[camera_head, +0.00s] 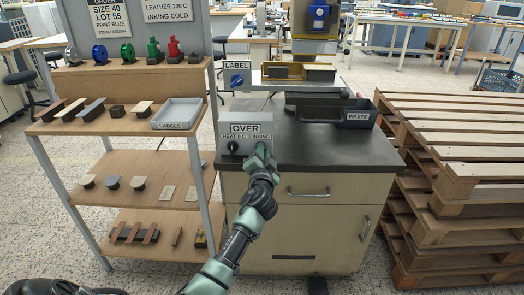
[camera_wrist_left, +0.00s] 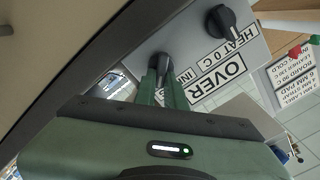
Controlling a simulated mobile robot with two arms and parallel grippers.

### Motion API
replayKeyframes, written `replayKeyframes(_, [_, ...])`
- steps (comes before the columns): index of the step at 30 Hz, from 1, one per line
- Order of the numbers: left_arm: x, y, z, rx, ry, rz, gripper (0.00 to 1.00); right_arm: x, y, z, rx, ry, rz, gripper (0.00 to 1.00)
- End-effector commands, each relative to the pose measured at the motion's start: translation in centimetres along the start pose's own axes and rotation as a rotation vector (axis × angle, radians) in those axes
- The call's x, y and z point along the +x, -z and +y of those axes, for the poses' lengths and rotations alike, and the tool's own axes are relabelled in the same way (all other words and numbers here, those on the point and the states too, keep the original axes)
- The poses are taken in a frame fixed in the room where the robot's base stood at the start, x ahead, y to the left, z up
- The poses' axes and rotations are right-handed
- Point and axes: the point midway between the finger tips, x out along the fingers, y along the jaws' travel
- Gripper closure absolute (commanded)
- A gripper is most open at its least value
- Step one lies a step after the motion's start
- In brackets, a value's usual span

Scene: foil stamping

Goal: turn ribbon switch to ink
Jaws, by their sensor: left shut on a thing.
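The grey control box (camera_head: 246,129) stands on the front left of the dark worktop, with a label reading OVER, HEAT 0 C and a partly covered word starting INK. My left gripper (camera_head: 262,152) reaches up to the right part of its face. In the left wrist view, the left gripper's fingers (camera_wrist_left: 163,88) are shut on the dark ribbon switch knob (camera_wrist_left: 159,61) beside the INK label. Most of that knob is hidden by the fingers. A second black knob, the heat knob (camera_head: 233,147), is free at the box's left; it also shows in the wrist view (camera_wrist_left: 222,19). My right gripper is not in view.
The press (camera_head: 312,45) stands behind the box, with a blue knob under LABEL (camera_head: 237,80) to its left. A waste bin (camera_head: 356,120) is at the worktop's right. A shelf rack (camera_head: 130,159) stands left, stacked pallets (camera_head: 455,150) right.

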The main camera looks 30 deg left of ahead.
Motion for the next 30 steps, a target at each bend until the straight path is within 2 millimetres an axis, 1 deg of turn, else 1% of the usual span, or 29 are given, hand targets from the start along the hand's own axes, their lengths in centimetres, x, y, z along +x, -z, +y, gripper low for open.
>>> replayKeyframes(5, [0.0,-0.1,0.2,0.111,-0.003,-0.002,1.0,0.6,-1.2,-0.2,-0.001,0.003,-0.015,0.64])
replayKeyframes(12, [0.0,-0.1,0.3,0.201,-0.002,-0.003,1.0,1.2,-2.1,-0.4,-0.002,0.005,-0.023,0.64])
replayKeyframes(29, [-0.1,-0.2,0.4,0.233,-0.003,-0.003,1.0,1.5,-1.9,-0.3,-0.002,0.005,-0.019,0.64])
replayKeyframes(30, [-0.1,-0.2,0.4,0.233,-0.003,-0.003,0.84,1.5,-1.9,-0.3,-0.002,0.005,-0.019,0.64])
